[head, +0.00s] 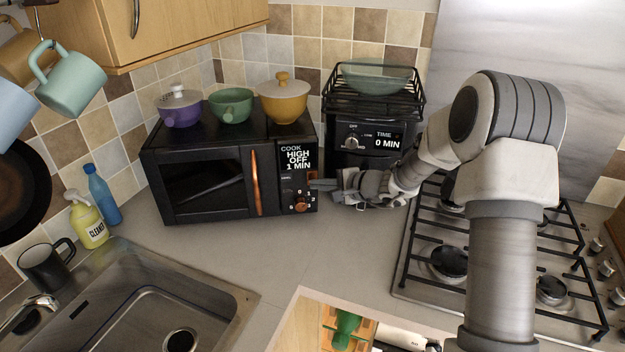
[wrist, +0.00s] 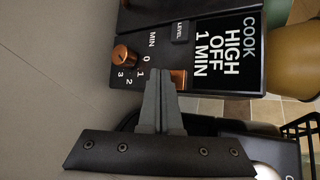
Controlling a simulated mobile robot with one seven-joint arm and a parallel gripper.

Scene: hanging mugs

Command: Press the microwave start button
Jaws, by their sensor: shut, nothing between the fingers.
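The black microwave (head: 205,185) stands on the counter, its copper door handle (head: 255,182) upright and door shut. Its display (head: 296,158) reads "COOK HIGH OFF 1 MIN"; it also shows sideways in the wrist view (wrist: 215,48). A copper button (wrist: 180,77) sits on the control panel beside the display, partly covered by my fingers. A copper dial (wrist: 122,54) is on the same panel. My gripper (head: 316,185) is shut and empty, its fingertips at the panel's right side. In the wrist view the fingertips (wrist: 158,72) overlap the button's edge; I cannot tell whether they touch it.
A purple pot (head: 180,110), green bowl (head: 231,106) and yellow pot (head: 283,103) stand on the microwave. A black appliance (head: 368,142) with a rack stands behind my gripper. The stove (head: 445,262) is at right, the sink (head: 150,300) at left. Counter before the microwave is clear.

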